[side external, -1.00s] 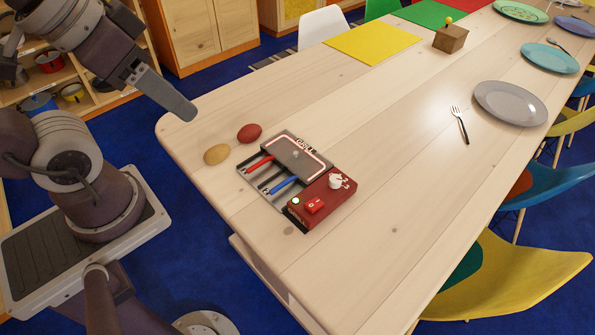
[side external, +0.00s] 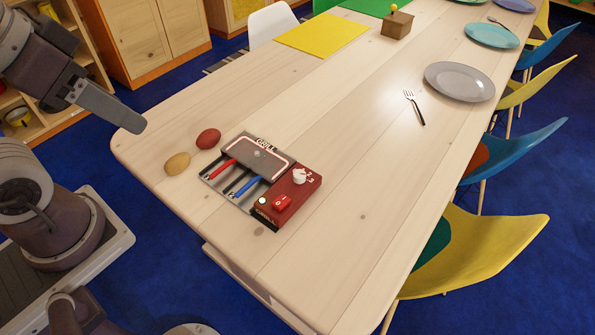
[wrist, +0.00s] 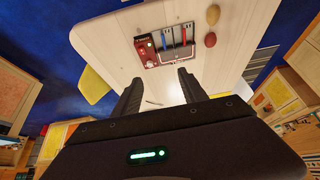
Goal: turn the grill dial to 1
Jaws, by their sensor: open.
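The grill set (side external: 246,172) lies on the wooden table near its left end, with a dark plate marked GRILL. Its red control box (side external: 290,196) carries a white dial (side external: 299,176) with small white marks around it, too small to read. A red switch (side external: 282,202) and a pale green light (side external: 262,201) sit on the same box. My gripper (wrist: 160,78) is open and empty in the wrist view. In the side view it hangs up and left of the grill, apart from it, and only one finger shows clearly. The dial also shows in the wrist view (wrist: 150,63).
A red egg-shaped thing (side external: 208,139) and a tan one (side external: 177,163) lie left of the grill. A grey plate (side external: 460,81), a fork (side external: 414,107), a yellow mat (side external: 321,34) and a brown block (side external: 397,25) are farther off. The table right of the grill is clear.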

